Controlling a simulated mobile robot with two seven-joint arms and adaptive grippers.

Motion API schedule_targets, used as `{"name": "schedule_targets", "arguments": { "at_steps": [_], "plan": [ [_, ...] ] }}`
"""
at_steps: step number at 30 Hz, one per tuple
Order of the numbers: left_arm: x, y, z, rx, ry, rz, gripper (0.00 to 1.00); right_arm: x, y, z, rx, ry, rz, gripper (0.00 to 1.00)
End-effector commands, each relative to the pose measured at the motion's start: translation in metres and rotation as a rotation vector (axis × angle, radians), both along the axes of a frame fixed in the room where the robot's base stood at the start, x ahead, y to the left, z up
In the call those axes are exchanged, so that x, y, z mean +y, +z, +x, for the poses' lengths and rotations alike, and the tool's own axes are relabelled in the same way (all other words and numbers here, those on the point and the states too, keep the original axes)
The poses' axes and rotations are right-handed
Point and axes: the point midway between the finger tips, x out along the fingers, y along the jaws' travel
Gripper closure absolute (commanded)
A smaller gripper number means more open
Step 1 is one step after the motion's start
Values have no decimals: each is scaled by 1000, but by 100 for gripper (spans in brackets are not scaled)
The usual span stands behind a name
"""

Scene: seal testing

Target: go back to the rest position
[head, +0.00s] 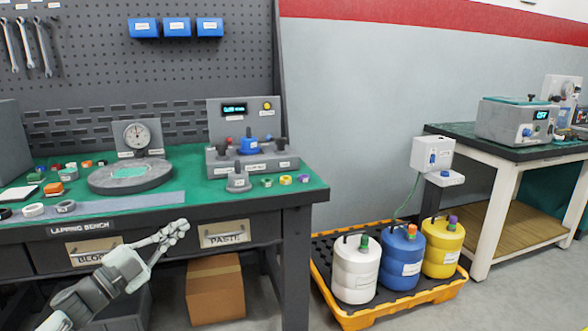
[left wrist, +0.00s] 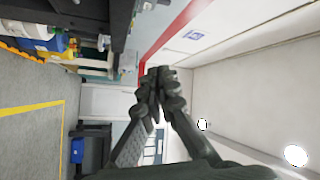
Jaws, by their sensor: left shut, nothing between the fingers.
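My left gripper (head: 174,230) shows at the lower left of the head view, in front of the drawers of the lapping bench (head: 306,200). Its fingers are closed together and hold nothing. In the left wrist view the closed fingertips (left wrist: 160,78) also show, with no object between them. The gripper is below the bench top and appears clear of the drawer fronts, though the exact gap is hard to tell. My right gripper is in neither view.
The bench carries a round lapping plate (head: 130,178), a dial gauge (head: 137,135) and a control unit (head: 252,160). A cardboard box (head: 215,290) is underneath. White (head: 356,272), blue (head: 401,262) and yellow (head: 442,250) containers stand on an orange-edged pallet (head: 385,313). A white-legged table (head: 494,215) is at right.

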Motion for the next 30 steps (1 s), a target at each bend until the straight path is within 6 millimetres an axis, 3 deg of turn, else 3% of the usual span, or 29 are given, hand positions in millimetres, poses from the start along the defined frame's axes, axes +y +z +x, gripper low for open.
{"name": "schedule_targets", "arguments": {
  "at_steps": [1,4,8,11,15,19,24,27,30],
  "plan": [
    [2,-35,-1,96,104,-79,100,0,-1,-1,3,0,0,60],
    [18,-106,-13,304,322,-202,100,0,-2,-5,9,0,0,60],
    [35,-194,-53,573,550,-302,100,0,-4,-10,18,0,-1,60],
    [40,-256,-99,778,693,-350,100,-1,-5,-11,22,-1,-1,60],
    [38,-328,-178,1061,860,-389,100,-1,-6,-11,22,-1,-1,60],
    [28,-375,-257,1306,981,-400,100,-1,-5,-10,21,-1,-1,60],
    [13,-404,-335,1536,1074,-395,100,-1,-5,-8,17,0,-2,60],
    [8,-410,-359,1607,1099,-389,100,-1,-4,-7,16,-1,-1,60],
    [6,-412,-369,1636,1109,-386,100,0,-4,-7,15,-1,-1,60]
  ]
}}
